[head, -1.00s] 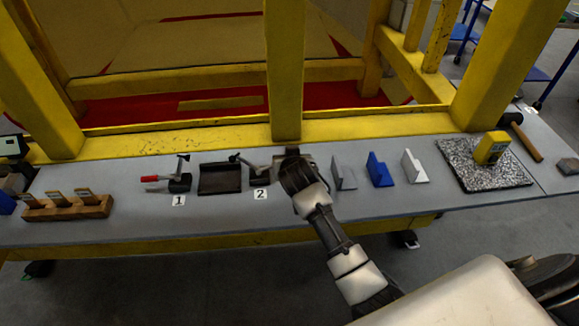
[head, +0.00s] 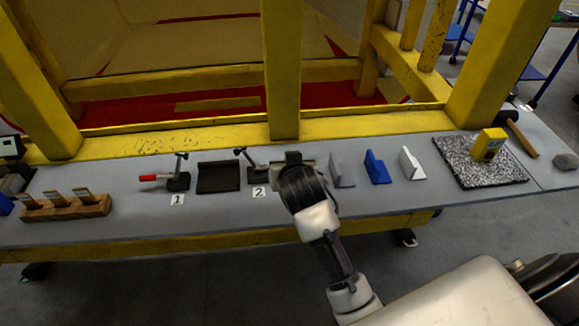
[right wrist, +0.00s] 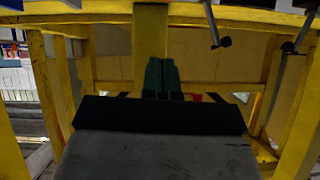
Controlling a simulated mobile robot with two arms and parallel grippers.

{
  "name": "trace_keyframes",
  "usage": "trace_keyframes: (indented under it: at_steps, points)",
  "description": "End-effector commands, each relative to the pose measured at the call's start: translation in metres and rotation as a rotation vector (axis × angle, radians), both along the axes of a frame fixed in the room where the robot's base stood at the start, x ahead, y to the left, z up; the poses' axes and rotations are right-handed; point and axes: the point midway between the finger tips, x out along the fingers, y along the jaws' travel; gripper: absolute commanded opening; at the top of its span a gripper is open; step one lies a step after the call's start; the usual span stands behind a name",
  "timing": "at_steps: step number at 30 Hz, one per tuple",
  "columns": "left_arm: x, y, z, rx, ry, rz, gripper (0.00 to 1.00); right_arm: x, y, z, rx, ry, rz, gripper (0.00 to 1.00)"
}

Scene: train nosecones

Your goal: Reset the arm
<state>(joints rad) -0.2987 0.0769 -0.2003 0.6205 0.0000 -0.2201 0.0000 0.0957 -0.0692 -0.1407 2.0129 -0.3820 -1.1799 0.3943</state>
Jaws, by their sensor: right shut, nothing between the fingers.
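My right arm comes in from the lower right of the head view, and my right gripper (head: 293,158) is over the bench's back half, just right of the clamp marked 2 (head: 255,168). The wrist hides part of the bench below it. In the right wrist view the fingers (right wrist: 160,70) are dark, pressed together and empty, pointing toward the yellow frame. My left gripper is not in view.
The grey bench (head: 130,225) holds a clamp marked 1 (head: 178,180), a dark tray (head: 218,177), grey (head: 342,172), blue (head: 376,169) and white (head: 410,165) brackets, and a wooden holder (head: 65,210). Yellow posts (head: 283,70) rise behind.

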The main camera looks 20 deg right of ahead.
Motion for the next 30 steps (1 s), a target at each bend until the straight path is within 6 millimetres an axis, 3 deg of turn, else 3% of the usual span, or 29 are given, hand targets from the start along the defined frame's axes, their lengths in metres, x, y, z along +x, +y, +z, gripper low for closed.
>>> trace_keyframes:
  at_steps: [8,11,18,24,30]
  points:
    - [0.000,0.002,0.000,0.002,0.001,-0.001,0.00,-0.001,0.000,-0.002,-0.001,0.004,0.001,0.00]
    - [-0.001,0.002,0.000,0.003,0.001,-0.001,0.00,-0.017,-0.003,-0.014,-0.005,0.049,0.015,0.00]
    - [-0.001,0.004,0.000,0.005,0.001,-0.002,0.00,-0.121,-0.012,-0.068,-0.036,0.321,0.146,0.00]
    - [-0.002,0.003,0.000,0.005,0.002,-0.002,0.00,-0.189,-0.012,-0.086,-0.047,0.487,0.261,0.00]
    - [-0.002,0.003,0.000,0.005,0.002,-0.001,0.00,-0.243,-0.010,-0.090,-0.051,0.613,0.368,0.00]
